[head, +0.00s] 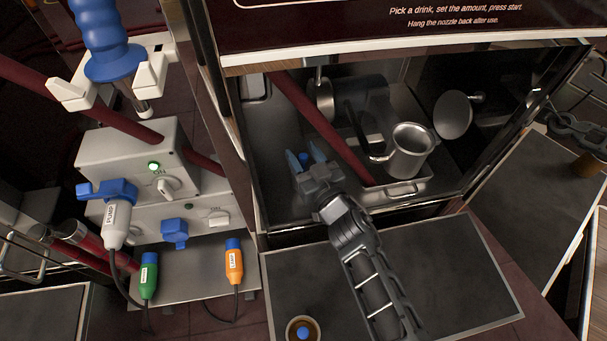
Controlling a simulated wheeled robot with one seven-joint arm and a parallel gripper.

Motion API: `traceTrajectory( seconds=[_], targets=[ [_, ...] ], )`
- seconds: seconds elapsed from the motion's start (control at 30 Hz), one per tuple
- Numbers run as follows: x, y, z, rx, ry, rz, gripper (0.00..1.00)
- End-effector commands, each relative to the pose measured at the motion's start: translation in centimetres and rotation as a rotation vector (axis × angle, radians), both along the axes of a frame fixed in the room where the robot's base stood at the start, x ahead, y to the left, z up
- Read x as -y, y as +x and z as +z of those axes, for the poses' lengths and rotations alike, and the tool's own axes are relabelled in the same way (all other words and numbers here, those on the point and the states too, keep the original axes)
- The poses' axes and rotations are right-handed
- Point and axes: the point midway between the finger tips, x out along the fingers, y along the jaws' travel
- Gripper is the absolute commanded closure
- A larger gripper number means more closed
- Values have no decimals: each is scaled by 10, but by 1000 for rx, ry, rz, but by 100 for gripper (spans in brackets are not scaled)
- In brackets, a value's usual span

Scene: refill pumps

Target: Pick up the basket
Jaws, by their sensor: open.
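A shallow grey metal basket (423,188) with a small front handle appears to sit inside the dispenser's open bay, at the right of centre in the head view. My wrist and a red hose hide part of the basket's left side.
A red hose (318,125) slants across the bay. Round metal discs (453,115) stand at its back. Left are a blue nozzle (107,45), a switch box (135,155) and green (148,275) and orange (234,262) plugs. A cup (303,322) sits below on a dark mat.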

Motion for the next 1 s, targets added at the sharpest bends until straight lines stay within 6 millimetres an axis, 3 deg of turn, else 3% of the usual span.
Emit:
traceTrajectory(
  seconds=[0.07,0.43,0.77,1.0],
  targets=[
    [0,0,0,0,0,0,54],
    [0,0,0,0,0,0,90],
    [0,0,3,1,1,0,90],
    [1,0,24,2,0,-1,90]
  ],
)
